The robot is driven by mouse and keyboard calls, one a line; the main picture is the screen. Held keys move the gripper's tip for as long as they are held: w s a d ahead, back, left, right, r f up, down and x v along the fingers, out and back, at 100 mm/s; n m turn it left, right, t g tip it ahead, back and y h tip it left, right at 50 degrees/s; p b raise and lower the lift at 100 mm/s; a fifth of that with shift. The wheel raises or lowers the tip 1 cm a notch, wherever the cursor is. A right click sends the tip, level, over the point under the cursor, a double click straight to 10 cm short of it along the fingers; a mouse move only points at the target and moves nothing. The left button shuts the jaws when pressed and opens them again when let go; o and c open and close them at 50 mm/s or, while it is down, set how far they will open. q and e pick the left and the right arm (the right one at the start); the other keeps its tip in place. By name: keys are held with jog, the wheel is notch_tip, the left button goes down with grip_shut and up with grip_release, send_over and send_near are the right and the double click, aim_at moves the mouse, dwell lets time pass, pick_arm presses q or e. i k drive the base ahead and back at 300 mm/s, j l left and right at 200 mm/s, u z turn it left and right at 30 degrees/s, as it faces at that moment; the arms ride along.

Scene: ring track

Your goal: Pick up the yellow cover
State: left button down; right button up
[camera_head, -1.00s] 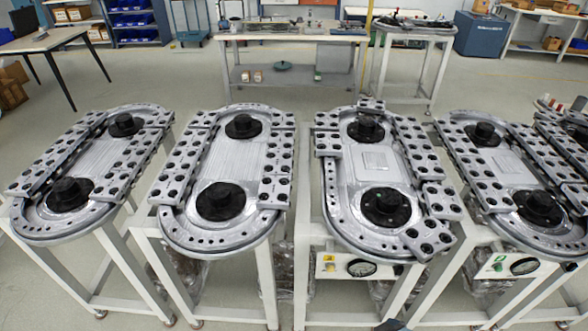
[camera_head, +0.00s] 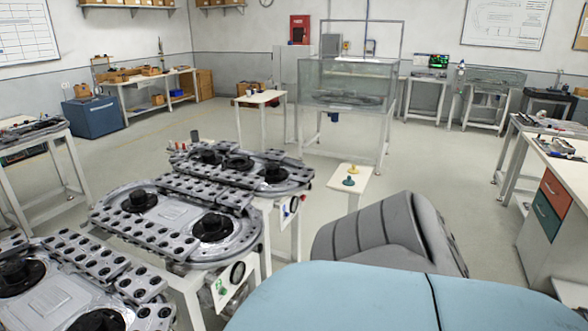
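A small yellow piece (camera_head: 354,169) stands on a small white-topped stand (camera_head: 337,180) right of the ring tracks. It looks like the yellow cover, but it is too small to make out its shape. A green piece (camera_head: 348,181) stands close in front of it. Neither of my grippers shows in the head view, and nothing is seen touching the yellow piece.
Ring tracks (camera_head: 165,212) on white frames fill the left. A grey padded, seat-like shape (camera_head: 372,240) and a large teal rounded surface (camera_head: 345,300) fill the lower right. A glass tank (camera_head: 346,84) stands behind. Open floor lies right of the stand.

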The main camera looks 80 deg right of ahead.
aim_at(352, 170)
jog(key=z, duration=3.25)
jog(key=i+z, duration=0.3)
jog(key=i, duration=3.9)
jog(key=i+u, duration=0.15)
jog(key=i, duration=0.3)
jog(key=i+l+u, duration=0.15)
jog(key=i, duration=0.3)
jog(key=i+l+u, duration=0.15)
jog(key=i, duration=0.3)
jog(key=l+u, duration=0.1)
jog(key=u, duration=1.65)
